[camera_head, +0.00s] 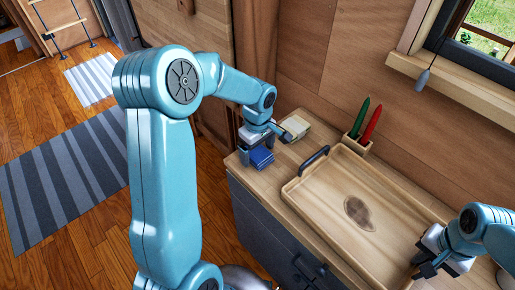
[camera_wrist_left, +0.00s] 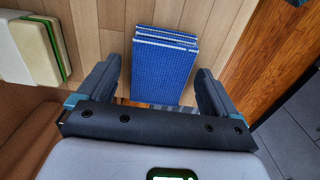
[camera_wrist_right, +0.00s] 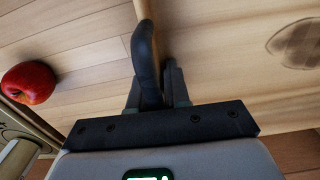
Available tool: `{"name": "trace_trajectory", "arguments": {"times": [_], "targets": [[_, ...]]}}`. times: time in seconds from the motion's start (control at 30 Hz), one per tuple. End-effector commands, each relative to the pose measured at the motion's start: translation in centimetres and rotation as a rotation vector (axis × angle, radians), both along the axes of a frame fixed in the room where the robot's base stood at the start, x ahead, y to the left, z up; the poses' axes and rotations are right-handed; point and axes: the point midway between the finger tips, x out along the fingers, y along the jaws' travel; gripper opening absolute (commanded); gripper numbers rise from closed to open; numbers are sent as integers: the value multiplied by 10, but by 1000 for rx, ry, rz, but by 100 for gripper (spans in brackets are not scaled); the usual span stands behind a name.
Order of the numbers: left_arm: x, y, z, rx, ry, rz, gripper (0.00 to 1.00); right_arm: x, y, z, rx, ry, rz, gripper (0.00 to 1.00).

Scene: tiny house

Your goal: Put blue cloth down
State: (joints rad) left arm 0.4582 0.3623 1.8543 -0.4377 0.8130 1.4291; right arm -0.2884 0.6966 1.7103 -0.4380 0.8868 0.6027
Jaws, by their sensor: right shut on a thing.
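The blue cloth (camera_head: 262,158), a folded stack, appears to rest on the wooden counter (camera_head: 262,181) near its left end. It also shows in the left wrist view (camera_wrist_left: 163,68). My left gripper (camera_wrist_left: 158,85) is open, with one finger on each side of the cloth and a gap visible on both sides. In the head view, my left gripper (camera_head: 263,146) is right at the cloth. My right gripper (camera_head: 425,268) is at the tray's near right end. In the right wrist view, my right gripper (camera_wrist_right: 153,88) is shut on the tray's dark handle (camera_wrist_right: 146,45).
A cream-and-green sponge (camera_head: 295,127) lies beside the cloth. The wooden tray (camera_head: 335,208) is empty, with a dark stain and a second handle (camera_head: 313,160). A holder (camera_head: 356,144) with green and red utensils stands behind it. A red apple (camera_wrist_right: 28,82) shows in the right wrist view.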

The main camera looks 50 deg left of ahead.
Motion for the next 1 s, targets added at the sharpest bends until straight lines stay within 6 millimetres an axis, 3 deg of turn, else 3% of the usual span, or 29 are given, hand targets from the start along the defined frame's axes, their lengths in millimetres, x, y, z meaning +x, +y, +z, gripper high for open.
{"name": "trace_trajectory", "arguments": {"times": [0.37, 0.8, 1.0], "targets": [[0, 0, 10, 1, -1, 1, 92, 0, 0, 0, 0, -1, 0, 0], [1, 0, 103, 1, -4, 0, 92, 0, 0, 0, 0, -1, 0, 0], [0, 0, 122, 0, -1, 0, 92, 0, 0, 0, 0, -1, 0, 0]]}}
